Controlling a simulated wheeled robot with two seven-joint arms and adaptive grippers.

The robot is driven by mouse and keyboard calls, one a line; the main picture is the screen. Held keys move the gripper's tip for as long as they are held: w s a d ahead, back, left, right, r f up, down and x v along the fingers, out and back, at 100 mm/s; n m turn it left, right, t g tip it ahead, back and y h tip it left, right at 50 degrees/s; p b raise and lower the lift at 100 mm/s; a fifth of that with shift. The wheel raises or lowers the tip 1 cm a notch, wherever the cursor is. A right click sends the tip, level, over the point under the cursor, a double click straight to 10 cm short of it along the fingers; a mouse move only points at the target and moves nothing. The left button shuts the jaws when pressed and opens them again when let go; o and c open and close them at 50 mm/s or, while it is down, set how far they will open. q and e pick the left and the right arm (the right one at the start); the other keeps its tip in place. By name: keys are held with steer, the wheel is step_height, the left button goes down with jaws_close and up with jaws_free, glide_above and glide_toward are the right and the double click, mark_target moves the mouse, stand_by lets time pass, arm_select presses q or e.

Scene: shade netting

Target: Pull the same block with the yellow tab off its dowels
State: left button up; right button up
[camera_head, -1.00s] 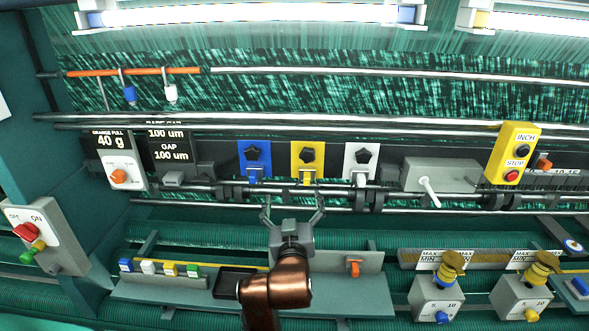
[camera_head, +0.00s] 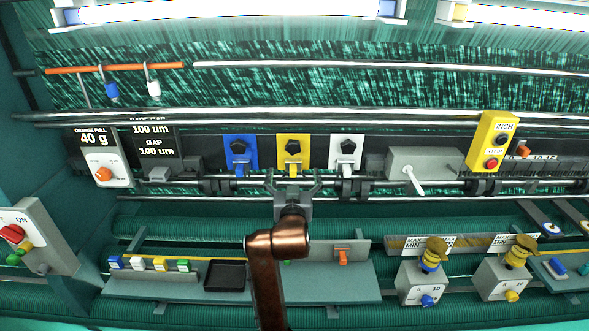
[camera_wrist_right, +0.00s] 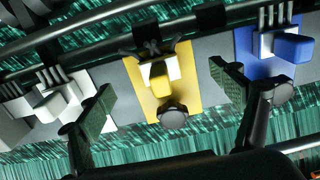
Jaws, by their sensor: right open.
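The yellow plate (camera_head: 282,157) with a black star knob (camera_head: 292,147) hangs on the machine's front rail between a blue plate (camera_head: 229,160) and a white one (camera_head: 335,160). Its yellow tab (camera_head: 293,169) sticks out below the knob. In the right wrist view the picture is turned over, and the yellow tab (camera_wrist_right: 157,84) lies on a whitish block (camera_wrist_right: 174,68) above the knob. My right gripper (camera_head: 293,178) is open and empty just below the yellow plate. Its fingers stand on either side of the tab, apart from it. Dowels are hard to make out. My left gripper is out of view.
Rails run across the machine close to the plates. A grey box with a white lever (camera_head: 413,178) stands to the right. Below are a shelf (camera_head: 335,290), a black tray (camera_head: 225,275) and small coloured blocks (camera_head: 138,264).

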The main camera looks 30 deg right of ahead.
steer(key=shift+w+d, duration=0.15)
steer(key=shift+w, duration=0.1)
steer(key=shift+p, duration=0.3)
steer(key=shift+c, duration=0.4)
jaws_close()
stand_by(1.0)
